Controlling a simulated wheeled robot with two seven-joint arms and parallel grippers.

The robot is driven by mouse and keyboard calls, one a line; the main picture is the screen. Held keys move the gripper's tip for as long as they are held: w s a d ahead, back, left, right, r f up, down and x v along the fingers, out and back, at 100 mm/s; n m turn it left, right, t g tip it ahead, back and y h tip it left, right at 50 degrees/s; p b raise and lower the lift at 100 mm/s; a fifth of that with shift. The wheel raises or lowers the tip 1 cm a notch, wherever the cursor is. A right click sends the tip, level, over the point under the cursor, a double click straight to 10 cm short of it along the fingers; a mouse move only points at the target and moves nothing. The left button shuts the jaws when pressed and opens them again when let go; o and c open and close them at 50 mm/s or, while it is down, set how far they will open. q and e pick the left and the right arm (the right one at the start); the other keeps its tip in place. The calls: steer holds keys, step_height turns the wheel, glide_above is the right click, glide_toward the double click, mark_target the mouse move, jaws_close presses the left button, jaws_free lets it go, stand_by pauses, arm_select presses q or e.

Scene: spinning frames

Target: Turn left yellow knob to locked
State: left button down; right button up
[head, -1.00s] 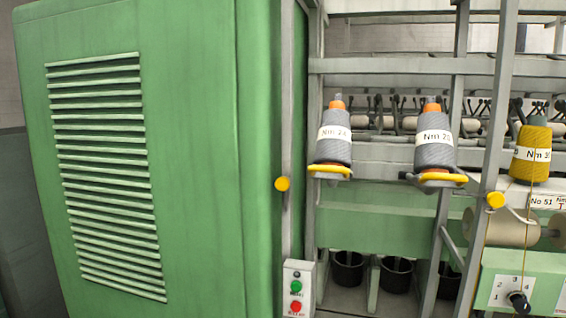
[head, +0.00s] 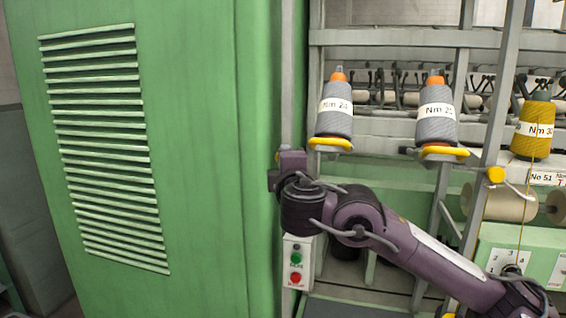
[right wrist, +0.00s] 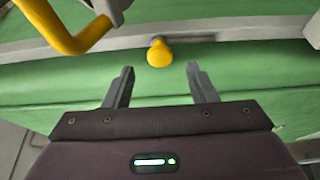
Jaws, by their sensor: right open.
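The left yellow knob (right wrist: 160,53) sits on a grey rail against the green machine. In the right wrist view it is centred between my right gripper's fingers (right wrist: 160,72), just beyond the fingertips with clear space on both sides. My right gripper is open and empty. In the head view my right gripper (head: 291,160) covers most of the knob, and only a small yellow sliver shows at its left edge. My left gripper is not in view.
A large green cabinet (head: 205,200) fills the left. A yellow bobbin holder (head: 330,143) is right of my gripper; a yellow curved bar (right wrist: 65,38) is close in the wrist view. A button box (head: 297,265) is below. Another yellow knob (head: 495,175) is further right.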

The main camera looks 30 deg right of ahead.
steer(key=shift+x, duration=2.45)
steer(key=c, duration=1)
steer(key=shift+o, duration=0.2)
steer(key=n+g+p, duration=0.2)
steer(key=n, duration=0.2)
steer(key=n+g+h+p, duration=0.1)
steer(key=n+g+p, duration=0.1)
steer(key=n, duration=0.3)
steer(key=n+g+h+p, duration=0.1)
steer(key=n+g+p, duration=0.2)
steer(key=n+p, duration=0.1)
steer(key=shift+w+a+r, duration=0.2)
steer(key=shift+a, duration=0.05)
steer(key=shift+n, duration=0.3)
